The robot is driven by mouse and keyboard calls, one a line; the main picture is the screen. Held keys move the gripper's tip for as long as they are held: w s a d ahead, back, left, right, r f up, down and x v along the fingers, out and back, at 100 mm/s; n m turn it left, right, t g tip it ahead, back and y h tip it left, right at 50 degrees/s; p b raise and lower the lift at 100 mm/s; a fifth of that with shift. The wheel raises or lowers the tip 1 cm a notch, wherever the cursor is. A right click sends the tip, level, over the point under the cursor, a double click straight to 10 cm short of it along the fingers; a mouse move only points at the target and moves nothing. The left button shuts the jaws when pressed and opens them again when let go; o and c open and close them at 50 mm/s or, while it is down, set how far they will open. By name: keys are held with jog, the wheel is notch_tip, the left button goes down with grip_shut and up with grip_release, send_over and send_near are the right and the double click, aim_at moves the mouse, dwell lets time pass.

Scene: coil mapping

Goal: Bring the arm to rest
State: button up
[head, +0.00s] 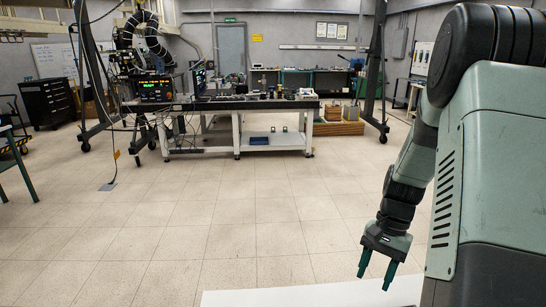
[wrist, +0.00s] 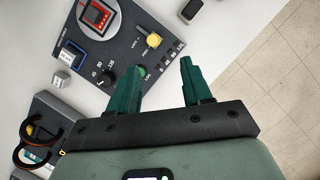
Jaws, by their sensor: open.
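My gripper (head: 375,280) hangs low at the right in the head view, below my arm, with its fingers pointing down. The two fingers are apart, with nothing visible between them. In the wrist view my gripper (wrist: 163,68) shows two dark green fingers over a white tabletop (wrist: 185,35). A dark grey panel (wrist: 125,50) with a round dial, a black knob and a yellow knob lies beyond the fingertips. Whether the left finger touches the panel cannot be told.
In the wrist view a small box (wrist: 190,11) lies at the top, a small metal cube (wrist: 62,80) at the left, and a dark device with cables (wrist: 40,130) below it. In the head view a loaded workbench (head: 240,104) stands far back; the tiled floor (head: 190,210) between is clear.

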jog(key=s+a+r+n+t+h, duration=0.1)
jog(key=s+a+r+n+t, duration=0.3)
jog(key=r, duration=0.7)
jog(key=a+r+n+t+h, duration=0.1)
jog(key=a+r+h, duration=0.1)
jog(key=a+r, duration=0.65)
jog(key=s+a+r+n+t, duration=0.1)
jog(key=s+r+n, duration=0.1)
jog(key=s, duration=0.4)
jog(key=s+a+r+n+t, duration=0.1)
jog(key=s+r+t, duration=0.1)
jog(key=s+r, duration=0.3)
jog(key=shift+s+a+n, duration=0.3)
jog(key=shift+s+n, duration=0.1)
jog(key=shift+s, duration=0.45)
jog(key=shift+r, duration=0.1)
